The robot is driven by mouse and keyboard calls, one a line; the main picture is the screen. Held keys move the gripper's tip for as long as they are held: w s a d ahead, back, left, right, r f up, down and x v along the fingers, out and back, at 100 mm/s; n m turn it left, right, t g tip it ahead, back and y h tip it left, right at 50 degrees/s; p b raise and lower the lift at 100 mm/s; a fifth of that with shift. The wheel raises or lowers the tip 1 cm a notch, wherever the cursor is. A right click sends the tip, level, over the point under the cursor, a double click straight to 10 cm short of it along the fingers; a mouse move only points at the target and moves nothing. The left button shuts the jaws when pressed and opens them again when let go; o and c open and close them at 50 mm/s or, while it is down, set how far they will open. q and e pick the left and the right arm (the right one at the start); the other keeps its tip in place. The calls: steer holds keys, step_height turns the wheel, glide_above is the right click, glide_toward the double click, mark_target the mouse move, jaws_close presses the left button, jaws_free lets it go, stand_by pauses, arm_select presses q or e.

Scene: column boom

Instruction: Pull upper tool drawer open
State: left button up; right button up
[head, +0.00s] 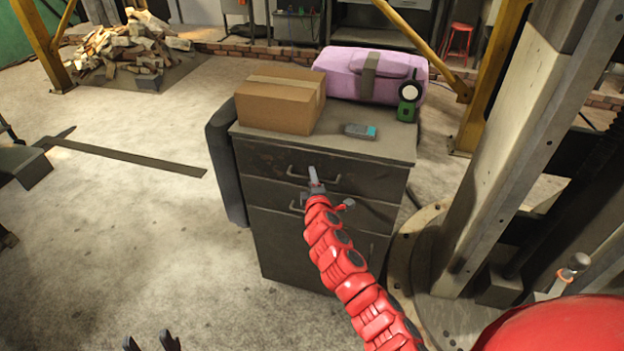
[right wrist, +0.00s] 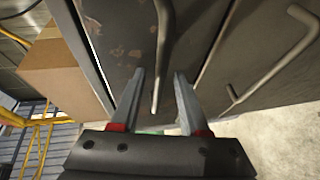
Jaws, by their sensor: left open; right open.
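The dark grey tool cabinet (head: 270,232) stands in the middle of the head view. Its upper drawer (head: 262,158) looks shut, its scuffed front in line with the cabinet. The upper drawer's bar handle (head: 296,176) also shows in the right wrist view (right wrist: 166,35). My right gripper (head: 315,177) is at this handle, open. In the right wrist view its two fingers (right wrist: 159,76) are apart, one on each side of the handle bar; whether they touch it I cannot tell. My left gripper (head: 150,339) is open and empty at the bottom edge, far from the cabinet.
The lower drawer's handle (right wrist: 275,60) is beside my right fingers. A cardboard box (head: 282,100), a teal-grey device (head: 360,131), a green tool (head: 408,102) and a purple bag (head: 345,72) lie on the cabinet.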

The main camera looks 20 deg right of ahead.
jaws_close()
stand_by(0.3)
stand_by(1.2)
